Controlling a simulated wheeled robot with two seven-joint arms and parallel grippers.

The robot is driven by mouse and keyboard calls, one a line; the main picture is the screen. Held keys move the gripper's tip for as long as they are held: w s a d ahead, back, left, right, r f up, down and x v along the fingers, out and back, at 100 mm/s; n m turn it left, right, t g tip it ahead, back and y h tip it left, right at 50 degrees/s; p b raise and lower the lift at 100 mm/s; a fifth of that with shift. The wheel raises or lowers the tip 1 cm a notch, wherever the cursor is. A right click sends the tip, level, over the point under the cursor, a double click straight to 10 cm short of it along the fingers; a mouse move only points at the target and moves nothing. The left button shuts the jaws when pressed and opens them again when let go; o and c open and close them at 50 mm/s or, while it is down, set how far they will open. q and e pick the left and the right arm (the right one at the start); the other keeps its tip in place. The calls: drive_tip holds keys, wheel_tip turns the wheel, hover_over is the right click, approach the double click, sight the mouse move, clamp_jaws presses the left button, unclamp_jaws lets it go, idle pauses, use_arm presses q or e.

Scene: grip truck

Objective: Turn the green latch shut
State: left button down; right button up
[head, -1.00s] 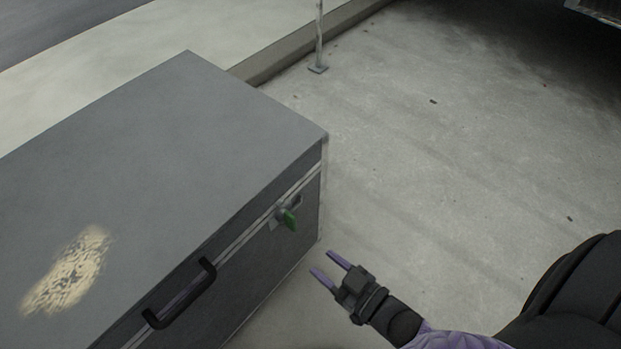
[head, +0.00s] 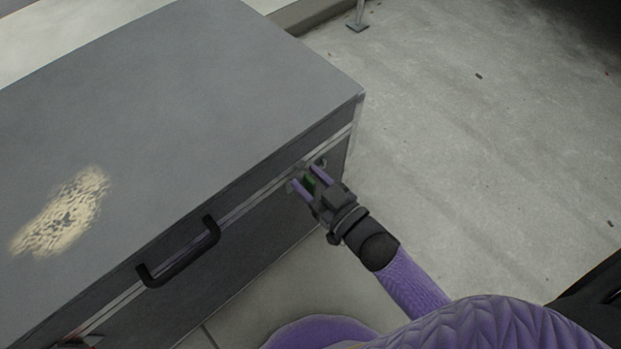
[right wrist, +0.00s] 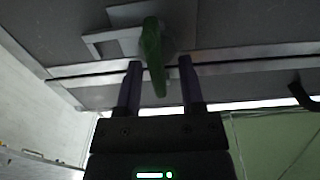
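The green latch (head: 310,182) is on the front face of the grey case (head: 220,75), near its right corner. In the right wrist view the green latch (right wrist: 152,52) stands roughly upright in the picture, with its lower end between the fingertips. My right gripper (head: 308,178) is open at the latch, one finger on each side. In the right wrist view a gap shows between the latch and each finger of the gripper (right wrist: 159,68). In the head view the fingers partly hide the latch. My left gripper is not in view.
A black handle (head: 180,252) sticks out from the case front, left of the latch. A worn yellowish patch (head: 62,212) marks the lid. The concrete floor (head: 470,150) right of the case is clear. A thin post (head: 358,18) stands behind.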

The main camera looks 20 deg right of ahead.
clamp_jaws()
drive_tip(key=shift+n, duration=0.3)
drive_tip(key=n, duration=0.1)
drive_tip(key=n+p, duration=0.1)
drive_tip(key=shift+s+a+n, duration=0.1)
drive_tip(key=shift+a+n, duration=0.15)
drive_tip(key=shift+n, duration=0.15)
drive_tip(key=n, duration=0.3)
drive_tip(key=shift+s+a+f+n, duration=0.1)
drive_tip(key=shift+a+f+n, duration=0.1)
drive_tip(key=shift+a+n, duration=0.1)
drive_tip(key=shift+s+a+f+n+b, duration=0.1)
drive_tip(key=shift+f+n+b, duration=0.15)
drive_tip(key=shift+n, duration=1.6)
drive_tip(key=shift+s+a+f+n+b, duration=0.1)
drive_tip(key=shift+f+n, duration=0.2)
drive_tip(key=shift+n, duration=1.6)
drive_tip(key=shift+a+f+n+b, duration=0.1)
drive_tip(key=shift+f+n+b, duration=0.15)
drive_tip(key=shift+n, duration=1.6)
